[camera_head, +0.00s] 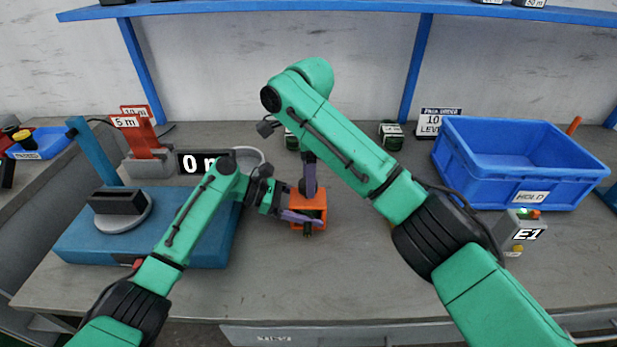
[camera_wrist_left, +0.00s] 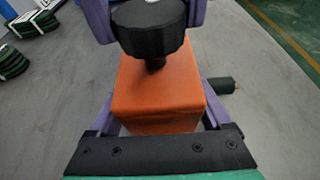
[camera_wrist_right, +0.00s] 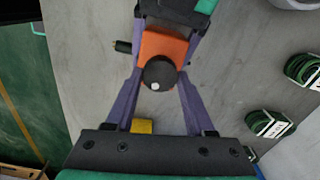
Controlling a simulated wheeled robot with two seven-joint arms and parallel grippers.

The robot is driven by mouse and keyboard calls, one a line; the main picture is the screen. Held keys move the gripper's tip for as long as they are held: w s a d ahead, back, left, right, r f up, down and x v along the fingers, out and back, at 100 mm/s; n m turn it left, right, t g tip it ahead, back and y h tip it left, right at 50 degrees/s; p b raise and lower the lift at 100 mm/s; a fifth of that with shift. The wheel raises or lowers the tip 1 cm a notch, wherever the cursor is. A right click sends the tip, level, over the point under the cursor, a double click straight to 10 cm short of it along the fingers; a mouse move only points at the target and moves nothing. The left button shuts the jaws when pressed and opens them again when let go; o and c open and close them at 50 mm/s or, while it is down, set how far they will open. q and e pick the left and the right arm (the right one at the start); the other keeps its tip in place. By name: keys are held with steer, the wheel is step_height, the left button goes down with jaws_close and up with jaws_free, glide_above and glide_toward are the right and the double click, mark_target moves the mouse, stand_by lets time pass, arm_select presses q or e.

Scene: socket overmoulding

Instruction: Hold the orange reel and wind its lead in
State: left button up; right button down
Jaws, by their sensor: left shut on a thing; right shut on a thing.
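The orange reel (camera_head: 308,208) is a box-shaped body on the grey table near the middle. It also shows in the left wrist view (camera_wrist_left: 155,90) and the right wrist view (camera_wrist_right: 160,45). A black round knob (camera_wrist_left: 148,28) sits on its top. A dark plug-like end (camera_head: 308,230) sticks out at its front. My left gripper (camera_head: 290,207) is shut on the orange body from the side. My right gripper (camera_head: 309,172) comes from above and is shut on the black knob (camera_wrist_right: 160,73). Any lead outside the reel is too small to tell.
A blue HOLD bin (camera_head: 455,165) stands at the right, with a grey E1 box (camera_head: 515,232) before it. A blue machine base (camera_head: 90,240) with a black block is at the left. Green coils (camera_head: 390,135) lie behind. The front middle table is clear.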

steer(key=shift+r+m, duration=0.1)
steer(key=shift+m, duration=0.5)
steer(key=shift+a, duration=0.1)
stand_by(0.7)
steer(key=shift+c, duration=1.3)
jaws_free()
step_height(320, 180, up, 12)
